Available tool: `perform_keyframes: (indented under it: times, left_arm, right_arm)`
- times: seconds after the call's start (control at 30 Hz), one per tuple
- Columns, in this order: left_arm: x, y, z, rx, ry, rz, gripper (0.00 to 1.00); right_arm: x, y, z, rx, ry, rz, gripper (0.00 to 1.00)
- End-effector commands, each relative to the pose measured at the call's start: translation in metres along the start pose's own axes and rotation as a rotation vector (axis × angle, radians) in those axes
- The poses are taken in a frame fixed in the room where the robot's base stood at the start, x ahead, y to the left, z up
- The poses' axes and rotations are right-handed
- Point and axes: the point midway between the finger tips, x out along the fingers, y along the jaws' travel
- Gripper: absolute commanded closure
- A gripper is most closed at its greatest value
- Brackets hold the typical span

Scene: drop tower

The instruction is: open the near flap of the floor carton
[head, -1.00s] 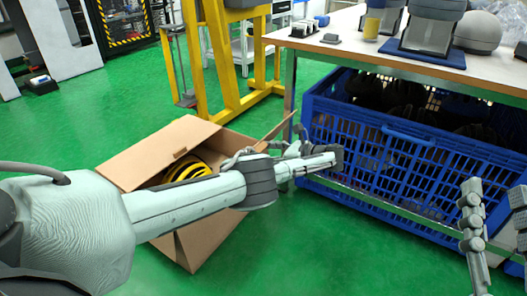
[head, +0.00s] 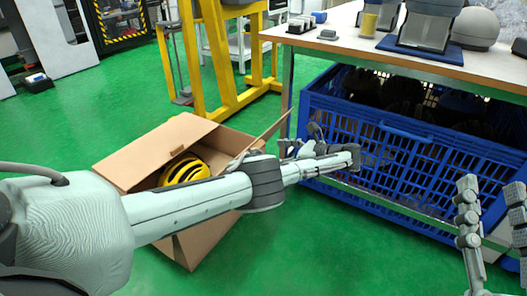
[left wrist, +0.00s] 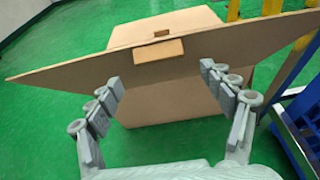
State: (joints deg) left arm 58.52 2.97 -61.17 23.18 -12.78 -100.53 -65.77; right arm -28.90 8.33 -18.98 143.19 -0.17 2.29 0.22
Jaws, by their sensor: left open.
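The brown floor carton (head: 205,238) stands on the green floor at left in the head view, with its top partly open. One flap (head: 150,152) slants out to the left and another (head: 270,130) sticks up at the right. My left arm crosses in front and hides the near side. My left gripper (head: 332,150) is open to the right of the carton. In the left wrist view, a wide flap (left wrist: 240,42) with a small tan tab (left wrist: 158,50) spans the carton. The open fingertips (left wrist: 160,68) lie either side of the tab; contact is unclear. My right gripper (head: 490,195) is open and empty at lower right.
A yellow and black striped thing (head: 185,170) lies in the carton. A blue crate (head: 420,165) stands under the workbench (head: 480,72) at right. A yellow frame (head: 225,70) stands behind. Green floor is free at left and front.

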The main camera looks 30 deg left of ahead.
Motion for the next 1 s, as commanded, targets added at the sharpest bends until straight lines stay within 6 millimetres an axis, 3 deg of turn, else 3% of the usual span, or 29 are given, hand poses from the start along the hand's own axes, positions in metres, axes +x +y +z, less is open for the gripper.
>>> perform_keyframes:
  times: [0.1, 0.33, 1.0]
  left_arm:
    - [-0.028, 0.000, -0.001, 0.001, 0.003, -0.002, 0.19]
    - [-0.059, 0.000, 0.000, 0.001, 0.001, 0.001, 0.19]
    - [-0.066, 0.000, 0.000, 0.001, 0.001, 0.001, 0.19]
  right_arm:
    - [0.000, 0.000, 0.000, 0.000, 0.001, 0.000, 0.60]
    - [0.000, 0.000, -0.001, 0.000, 0.001, 0.000, 0.60]
    - [0.000, 0.000, 0.000, 0.000, 0.001, 0.000, 0.60]
